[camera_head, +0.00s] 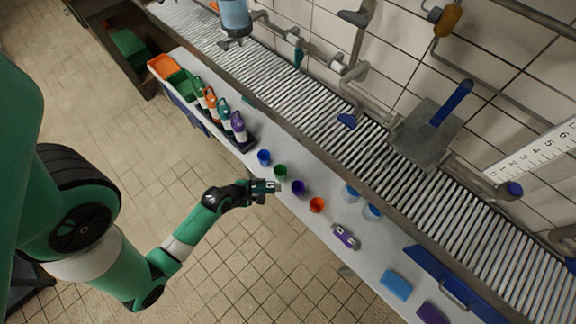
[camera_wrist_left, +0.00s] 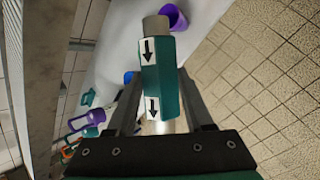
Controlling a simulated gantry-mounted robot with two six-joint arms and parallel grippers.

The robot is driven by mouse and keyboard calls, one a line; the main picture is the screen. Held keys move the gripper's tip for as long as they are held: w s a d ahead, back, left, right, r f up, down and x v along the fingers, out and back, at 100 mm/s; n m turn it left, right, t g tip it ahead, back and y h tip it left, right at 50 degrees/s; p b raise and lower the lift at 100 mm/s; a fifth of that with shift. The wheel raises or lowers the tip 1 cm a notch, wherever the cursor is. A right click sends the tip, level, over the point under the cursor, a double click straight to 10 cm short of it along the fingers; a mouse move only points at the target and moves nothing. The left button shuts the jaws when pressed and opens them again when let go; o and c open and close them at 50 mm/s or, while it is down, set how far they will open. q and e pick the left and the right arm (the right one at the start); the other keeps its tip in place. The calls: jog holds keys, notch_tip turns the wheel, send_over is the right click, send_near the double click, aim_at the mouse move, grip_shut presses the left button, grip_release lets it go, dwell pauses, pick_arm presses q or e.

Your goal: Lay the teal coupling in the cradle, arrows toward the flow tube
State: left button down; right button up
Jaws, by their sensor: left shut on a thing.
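My left gripper (camera_head: 268,188) is shut on the teal coupling (camera_head: 261,186), above the near edge of the white bench. In the left wrist view the teal coupling (camera_wrist_left: 160,82) lies between the two fingers (camera_wrist_left: 160,98). It has grey metal ends and white labels with black arrows, which point down the picture toward the gripper's palm. A purple piece with pale markings (camera_head: 345,236) lies on the bench to the right; I cannot tell whether it is another coupling. I cannot make out the cradle or the flow tube for certain. My right gripper is not in view.
A roller conveyor (camera_head: 330,135) runs behind. Blue (camera_head: 396,284) and purple (camera_head: 431,313) pads lie at right.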

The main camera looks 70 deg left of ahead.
pick_arm(q)
jog(key=shift+w, duration=0.25)
jog(key=w+a+f+b, duration=0.6)
jog(key=w+f+b, duration=0.3)
jog(key=w, duration=0.2)
jog(key=shift+w, duration=0.3)
jog(key=f+b, duration=0.1)
jog(key=f, duration=0.1)
jog(key=f+b, duration=0.1)
jog(key=f, duration=0.1)
jog(key=shift+w+a+b, duration=0.2)
jog(key=shift+w+b, duration=0.05)
jog(key=shift+b, duration=0.05)
jog(key=shift+f, duration=0.1)
